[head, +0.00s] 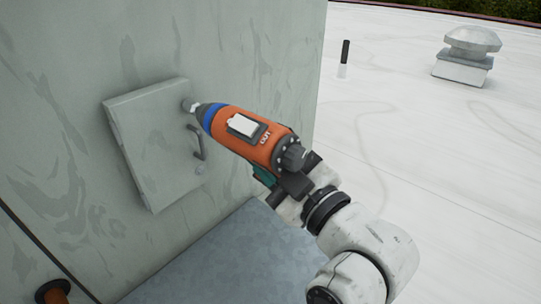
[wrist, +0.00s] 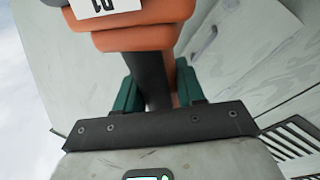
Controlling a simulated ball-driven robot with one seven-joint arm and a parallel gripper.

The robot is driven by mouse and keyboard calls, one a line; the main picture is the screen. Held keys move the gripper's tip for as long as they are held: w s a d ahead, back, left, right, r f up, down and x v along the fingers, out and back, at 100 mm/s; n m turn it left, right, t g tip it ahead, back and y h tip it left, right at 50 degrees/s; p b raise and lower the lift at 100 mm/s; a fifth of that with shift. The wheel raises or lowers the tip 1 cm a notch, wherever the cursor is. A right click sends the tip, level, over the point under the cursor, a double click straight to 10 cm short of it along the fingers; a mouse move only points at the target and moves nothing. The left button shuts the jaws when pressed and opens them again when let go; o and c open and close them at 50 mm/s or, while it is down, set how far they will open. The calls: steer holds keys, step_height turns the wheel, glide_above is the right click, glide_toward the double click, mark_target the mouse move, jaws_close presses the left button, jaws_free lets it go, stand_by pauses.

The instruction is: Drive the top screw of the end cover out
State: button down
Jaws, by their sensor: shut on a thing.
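The end cover (head: 150,150) is a pale grey panel on the wall of the large grey-green cooler. Its top screw (head: 187,105) is near the upper right corner, at the driver's tip. I cannot tell whether the tip is seated in the screw head. A lower screw (head: 200,169) sits near the right edge. A handle (head: 197,143) lies between them. My gripper (head: 266,178) is shut on the orange driver (head: 262,143), which has a blue collar and an "OUT" label. In the wrist view, its teal fingers (wrist: 157,92) flank the driver's dark grip (wrist: 153,78).
A grey ledge (head: 215,260) lies below the cover. An orange object with a dark top (head: 53,291) is at the lower left. A short pipe (head: 344,58) and a roof vent (head: 468,55) stand on the open white roof at right. A slatted grille (wrist: 290,145) shows in the wrist view.

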steer(key=shift+s+r, duration=0.2)
steer(key=shift+r, duration=0.05)
steer(key=s+d+b, duration=0.1)
steer(key=s+d, duration=0.3)
steer(key=d, duration=0.1)
steer(key=shift+d, duration=0.2)
stand_by(1.3)
